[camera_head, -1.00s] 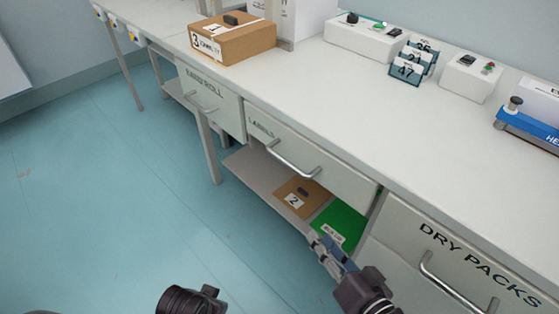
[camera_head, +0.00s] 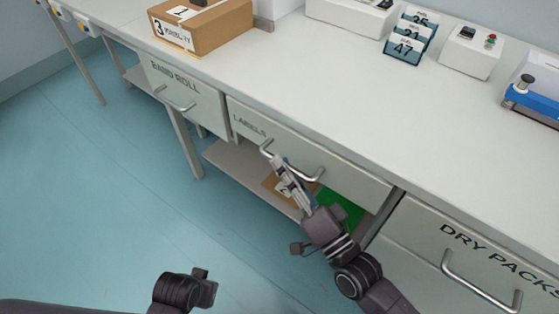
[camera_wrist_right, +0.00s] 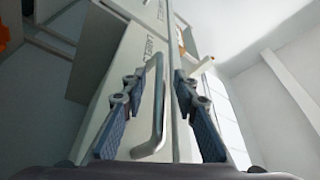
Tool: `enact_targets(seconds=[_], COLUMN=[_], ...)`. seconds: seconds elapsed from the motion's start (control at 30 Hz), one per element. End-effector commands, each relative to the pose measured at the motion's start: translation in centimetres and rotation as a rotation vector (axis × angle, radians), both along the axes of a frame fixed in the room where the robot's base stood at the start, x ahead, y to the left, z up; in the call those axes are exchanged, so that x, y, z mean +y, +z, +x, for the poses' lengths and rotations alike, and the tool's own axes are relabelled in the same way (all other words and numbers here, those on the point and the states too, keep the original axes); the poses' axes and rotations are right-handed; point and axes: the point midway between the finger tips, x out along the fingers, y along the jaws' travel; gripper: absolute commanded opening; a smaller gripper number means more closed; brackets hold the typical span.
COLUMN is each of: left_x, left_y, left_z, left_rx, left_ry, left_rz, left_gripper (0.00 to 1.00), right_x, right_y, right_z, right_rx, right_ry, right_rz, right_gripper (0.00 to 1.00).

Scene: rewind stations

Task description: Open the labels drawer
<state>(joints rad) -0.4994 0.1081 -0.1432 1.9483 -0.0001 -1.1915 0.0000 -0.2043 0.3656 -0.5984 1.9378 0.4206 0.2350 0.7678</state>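The labels drawer (camera_head: 345,176) is in the bench front, mid-frame in the head view. Its front looks flush with the bench, and it has a curved metal bar handle (camera_head: 312,177). My right gripper (camera_head: 279,165) is at the left part of this handle. In the right wrist view, the two fingers of my right gripper (camera_wrist_right: 158,78) are spread apart, with the handle (camera_wrist_right: 158,110) between them, nearer the left finger. The drawer's front (camera_wrist_right: 132,65) shows behind it. Part of my left arm shows at the bottom left of the head view; its fingers are not visible.
A lower shelf (camera_head: 235,165) below holds a brown box (camera_head: 270,188) and a green item (camera_head: 350,208). The floor in front is clear.

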Motion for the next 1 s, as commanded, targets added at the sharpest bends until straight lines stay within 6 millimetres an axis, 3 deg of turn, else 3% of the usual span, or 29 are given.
enact_targets(seconds=[0.13, 0.43, 0.7, 1.0], left_x=[0.02, -0.01, -0.02, -0.01], left_y=[0.18, 0.27, 0.27, 0.28], left_z=[-0.02, 0.00, 0.00, 0.01], left_rx=[0.000, 0.000, 0.000, -0.001], left_ry=[0.000, 0.000, 0.000, 0.000], left_rz=[0.000, 0.000, 0.000, 0.000], left_gripper=[0.00, 0.00, 0.00, 0.00], right_x=[0.80, 1.01, 1.00, 0.99], right_y=[0.26, 0.34, 0.33, 0.31], right_z=[1.13, 1.39, 1.37, 1.36], right_rx=[-0.001, 0.001, 0.001, 0.001], right_ry=[0.000, 0.000, 0.000, 0.000], right_rz=[-0.001, -0.002, -0.002, -0.002], right_gripper=[0.27, 0.27, 0.00, 0.00])
